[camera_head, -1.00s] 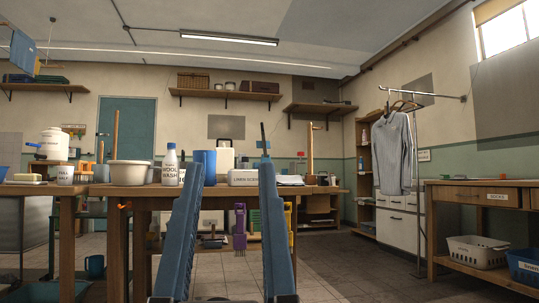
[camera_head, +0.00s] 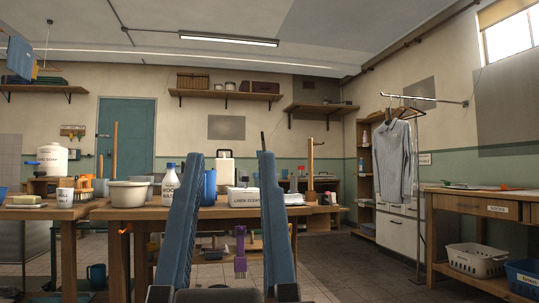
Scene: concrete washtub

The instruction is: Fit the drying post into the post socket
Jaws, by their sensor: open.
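A slim wooden post (camera_head: 310,160) with a short side peg near its top stands upright at the right end of the central wooden table (camera_head: 240,213). Another plain wooden rod (camera_head: 114,149) rises behind the white bowl at the table's left. I cannot tell which of them is the drying post. I cannot make out the post socket. My gripper (camera_head: 230,158) is open, its two blue fingers pointing up and forward in front of the table. Nothing is between the fingers; they cover parts of the tabletop. The wooden post is to the right of the right finger.
On the table stand a white bowl (camera_head: 129,193), a white bottle (camera_head: 171,186), a blue container (camera_head: 209,187) and a linen-soda box (camera_head: 243,197). A side table (camera_head: 60,214) is left. A garment rack (camera_head: 420,180) and workbench (camera_head: 480,207) are right. Floor between shows clear.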

